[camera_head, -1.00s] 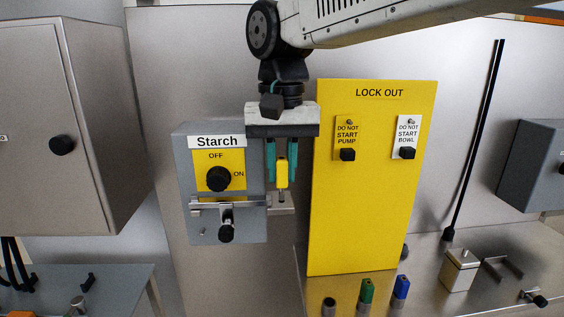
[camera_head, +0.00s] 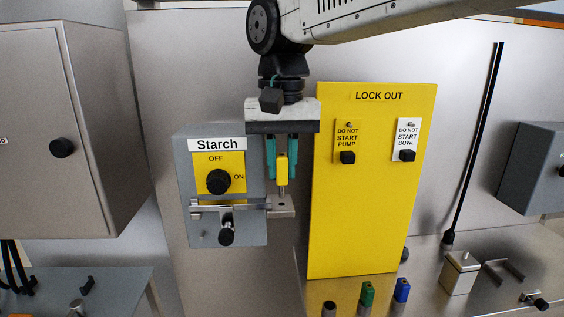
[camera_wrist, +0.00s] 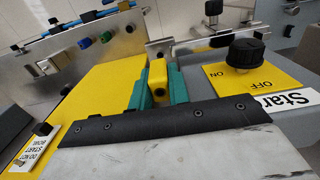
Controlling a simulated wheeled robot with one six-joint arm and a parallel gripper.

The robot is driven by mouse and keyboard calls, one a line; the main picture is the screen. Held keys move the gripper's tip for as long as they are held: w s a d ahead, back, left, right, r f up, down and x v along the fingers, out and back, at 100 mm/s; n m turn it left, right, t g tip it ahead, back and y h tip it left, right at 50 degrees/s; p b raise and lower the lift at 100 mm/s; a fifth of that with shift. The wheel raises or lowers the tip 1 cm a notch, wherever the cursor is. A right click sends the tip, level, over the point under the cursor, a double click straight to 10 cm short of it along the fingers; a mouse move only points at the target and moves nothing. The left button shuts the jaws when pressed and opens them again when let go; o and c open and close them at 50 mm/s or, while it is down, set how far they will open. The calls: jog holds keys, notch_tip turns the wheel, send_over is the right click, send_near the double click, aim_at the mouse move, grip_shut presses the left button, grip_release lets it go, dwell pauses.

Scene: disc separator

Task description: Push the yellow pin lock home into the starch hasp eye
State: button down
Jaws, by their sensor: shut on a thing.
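My gripper (camera_head: 282,158) points down and is shut on the yellow pin lock (camera_head: 282,171), which sits between its two teal fingers. The lock's metal pin points downward, just above the starch hasp eye (camera_head: 282,206), a metal plate with a dark hole at the right of the Starch box (camera_head: 186,190). The pin tip appears apart from the plate in the head view. In the wrist view the yellow lock (camera_wrist: 157,75) shows between the teal fingers (camera_wrist: 178,84); its pin and the hole are hidden there.
A black knob (camera_head: 219,181) is on the Starch box, with a metal bar (camera_head: 235,208) and black-handled latch below. The yellow LOCK OUT board (camera_head: 365,220) stands close at the right with two tags. Green and blue locks (camera_head: 367,293) stand on the bench below.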

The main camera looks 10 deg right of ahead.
aim_at(282, 183)
jog(key=shift+f, duration=1.3)
dwell(0.4)
jog(key=shift+f, duration=0.6)
jog(key=shift+f, duration=0.25)
dwell(0.5)
jog(key=c, duration=1.3)
grip_release()
jog(key=shift+d, duration=0.1)
jog(key=shift+o, duration=0.2)
jog(key=shift+s, duration=0.1)
